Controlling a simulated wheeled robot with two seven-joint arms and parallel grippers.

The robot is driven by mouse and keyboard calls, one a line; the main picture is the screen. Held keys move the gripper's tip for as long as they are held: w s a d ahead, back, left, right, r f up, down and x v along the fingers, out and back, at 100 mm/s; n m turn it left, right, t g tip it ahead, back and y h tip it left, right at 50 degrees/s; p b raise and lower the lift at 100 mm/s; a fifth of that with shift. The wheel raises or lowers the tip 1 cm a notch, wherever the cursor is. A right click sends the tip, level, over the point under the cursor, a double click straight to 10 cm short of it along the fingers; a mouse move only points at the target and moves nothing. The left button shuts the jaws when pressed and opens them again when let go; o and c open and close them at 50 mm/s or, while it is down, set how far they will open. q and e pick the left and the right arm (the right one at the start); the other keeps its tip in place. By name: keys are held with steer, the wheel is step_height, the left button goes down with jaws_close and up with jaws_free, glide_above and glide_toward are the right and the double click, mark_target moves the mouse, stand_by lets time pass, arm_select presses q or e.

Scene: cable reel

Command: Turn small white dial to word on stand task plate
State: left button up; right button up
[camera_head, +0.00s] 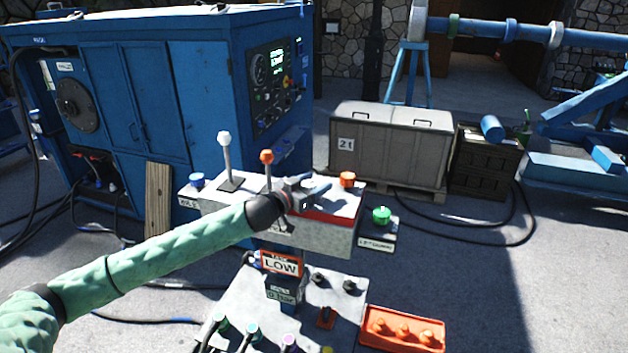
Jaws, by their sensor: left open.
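My left arm reaches in from the lower left. Its gripper (322,187) is open above the right part of the grey control stand (330,236). The task plate (281,265) is a small orange-framed sign on the stand's post below the box and reads "LOW". I cannot make out the small white dial; the gripper and forearm cover part of the stand's top and front. A white-knobbed lever (225,150) and an orange-knobbed lever (267,168) stand upright left of the gripper. An orange button (347,179) lies just right of the fingers. My right gripper is out of view.
A green button (381,215) sits on a side bracket at right. Below are a grey base panel (240,300) with coloured plugs and an orange tray (402,328). A blue machine cabinet (200,90) stands behind left, a grey crate (390,145) behind. Ground at right is mostly free.

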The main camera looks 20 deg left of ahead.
arm_select(q)
steer(key=shift+w+d+f, duration=0.1)
steer(key=shift+c, duration=0.4)
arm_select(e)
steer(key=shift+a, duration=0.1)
